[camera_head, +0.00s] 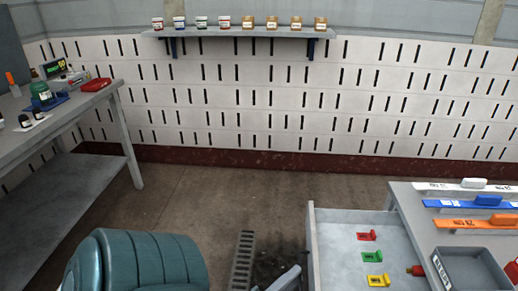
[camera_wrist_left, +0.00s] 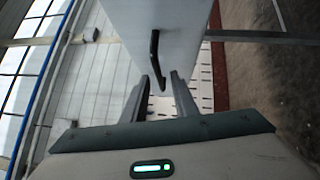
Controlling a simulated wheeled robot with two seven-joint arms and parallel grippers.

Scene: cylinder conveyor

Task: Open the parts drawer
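The parts drawer (camera_head: 312,245) is a pale grey tray at the lower right of the head view, pulled out from the grey bench. In the left wrist view, the pale drawer front (camera_wrist_left: 185,30) carries a dark curved handle (camera_wrist_left: 154,50). My left gripper (camera_wrist_left: 160,76) is open, its fingertips apart, with the handle's lower end near and between them. Contact cannot be told. Only part of the left gripper (camera_head: 286,279) shows in the head view, left of the drawer. My right gripper is not in view.
The bench (camera_head: 410,205) holds white, blue and orange bars and a dark grey bin (camera_head: 468,270). A workbench (camera_head: 90,100) with small items stands at the left. A wall shelf (camera_head: 235,33) holds several containers. The floor between is open, with a drain grate (camera_head: 243,260).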

